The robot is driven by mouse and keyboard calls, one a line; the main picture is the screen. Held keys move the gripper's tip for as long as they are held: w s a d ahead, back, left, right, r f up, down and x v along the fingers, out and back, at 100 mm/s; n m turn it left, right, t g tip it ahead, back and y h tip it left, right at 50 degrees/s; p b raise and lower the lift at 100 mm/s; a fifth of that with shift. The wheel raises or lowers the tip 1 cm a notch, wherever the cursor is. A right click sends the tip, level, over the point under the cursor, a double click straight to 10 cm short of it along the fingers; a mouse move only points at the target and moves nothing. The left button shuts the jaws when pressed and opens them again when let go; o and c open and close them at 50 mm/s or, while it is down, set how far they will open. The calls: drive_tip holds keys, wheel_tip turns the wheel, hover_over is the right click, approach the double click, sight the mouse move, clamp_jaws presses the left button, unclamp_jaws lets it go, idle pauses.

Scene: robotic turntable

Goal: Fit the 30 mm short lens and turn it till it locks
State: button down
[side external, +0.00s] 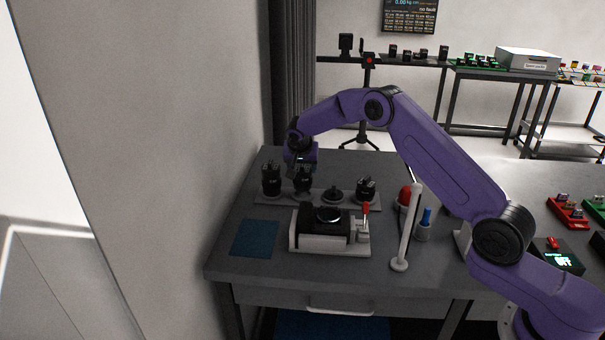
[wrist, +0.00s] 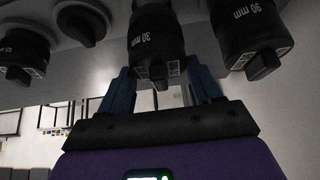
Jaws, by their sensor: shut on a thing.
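The 30 mm lens (wrist: 156,35) is black with a white "30 mm" label and stands in the lens rack (side external: 262,199), second from the left in the side view (side external: 303,183). My gripper (wrist: 160,88) has its blue fingers on either side of this lens and is shut on it. In the side view my gripper (side external: 301,168) comes down on the lens from above and behind. The camera body (side external: 318,224) lies in a white cradle (side external: 318,243) in front of the rack, with a round glassy opening on top. A red-tipped lever (side external: 366,208) stands at the cradle's right.
The taller 90 mm lens (wrist: 250,30) stands close beside the held lens. A low black cap (side external: 334,195) and another lens (side external: 366,188) sit on its other side. A white post (side external: 406,235) and a blue-topped holder (side external: 424,230) stand right. A blue mat (side external: 255,238) lies left.

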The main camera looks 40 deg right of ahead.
drive_tip(key=s+a+r, duration=0.1)
drive_tip(key=s+r, duration=0.9)
drive_tip(key=s, duration=0.3)
drive_tip(key=s+a+r, duration=0.1)
drive_tip(key=s+a, duration=0.4)
drive_tip(key=shift+s, duration=0.3)
drive_tip(key=shift+a+f, duration=0.1)
drive_tip(key=shift+f, duration=0.05)
drive_tip(key=shift+f, duration=2.75)
drive_tip(key=shift+f, duration=0.9)
idle(1.3)
drive_tip(key=shift+m+g+h, duration=0.6)
drive_tip(key=shift+m+g, duration=0.1)
drive_tip(key=shift+m, duration=0.9)
